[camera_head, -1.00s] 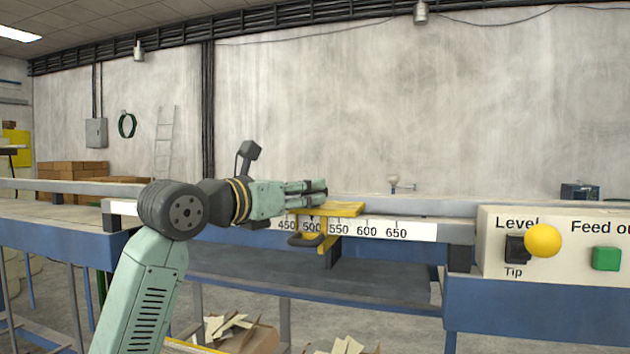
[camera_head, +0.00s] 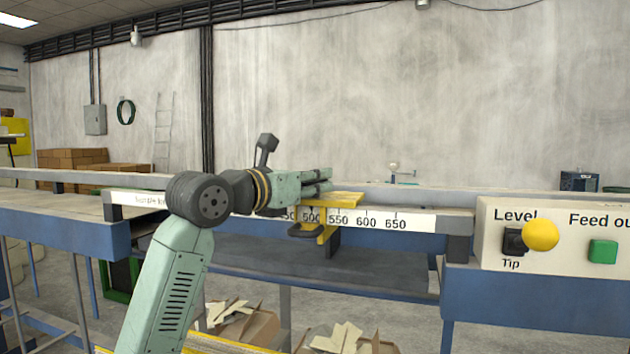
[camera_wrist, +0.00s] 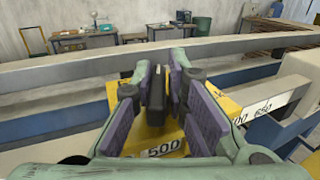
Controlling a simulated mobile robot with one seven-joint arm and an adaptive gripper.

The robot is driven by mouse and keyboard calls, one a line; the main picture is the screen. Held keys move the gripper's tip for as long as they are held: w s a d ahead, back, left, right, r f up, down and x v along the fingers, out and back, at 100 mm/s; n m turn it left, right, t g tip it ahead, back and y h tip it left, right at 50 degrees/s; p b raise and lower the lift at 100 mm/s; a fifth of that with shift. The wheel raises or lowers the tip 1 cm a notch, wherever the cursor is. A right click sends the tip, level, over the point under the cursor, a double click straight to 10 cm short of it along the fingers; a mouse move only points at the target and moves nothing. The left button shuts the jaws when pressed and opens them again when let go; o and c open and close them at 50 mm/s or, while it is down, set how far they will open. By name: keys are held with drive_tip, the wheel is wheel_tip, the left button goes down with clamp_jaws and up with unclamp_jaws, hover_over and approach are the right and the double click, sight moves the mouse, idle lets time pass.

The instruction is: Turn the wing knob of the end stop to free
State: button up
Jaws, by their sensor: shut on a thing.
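The yellow end stop (camera_head: 344,203) sits on the rail with the numbered scale (camera_head: 412,222), around 500 to 550. A dark lever (camera_head: 303,231) hangs at its lower front. My gripper (camera_head: 325,181) lies level just above the end stop, reaching in from the left. In the wrist view, the dark upright wing knob (camera_wrist: 157,96) stands between the purple pads of my gripper (camera_wrist: 163,88), above the yellow plate (camera_wrist: 125,98). My gripper is shut on the wing knob. The fingers hide the knob in the head view.
A control panel (camera_head: 574,258) with a yellow ball knob (camera_head: 541,234) and a green button (camera_head: 603,251) stands at the right. A long grey rail (camera_head: 440,196) runs behind the end stop. Boxes with scraps (camera_head: 345,340) are on the floor below.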

clamp_jaws()
drive_tip(key=shift+a+f+n+t+y+b, duration=0.15)
drive_tip(key=shift+n+t+y+b, duration=0.3)
drive_tip(key=shift+b, duration=0.45)
drive_tip(key=y+b, duration=0.1)
drive_tip(key=n+t+y+b, duration=0.1)
drive_tip(key=b, duration=0.1)
drive_tip(key=shift+f+n+y, duration=0.2)
drive_tip(key=shift+n+y, duration=0.05)
drive_tip(key=shift+r+n+t+y+b, duration=0.15)
drive_tip(key=shift+n+t+y+b, duration=0.55)
drive_tip(key=shift+y+b, duration=0.3)
drive_tip(key=shift+r+n+y+b, duration=0.2)
drive_tip(key=shift+n+y+b, duration=0.1)
drive_tip(key=shift+n+y, duration=0.15)
drive_tip(key=o, duration=0.7)
unclamp_jaws()
drive_tip(key=shift+c, duration=0.2)
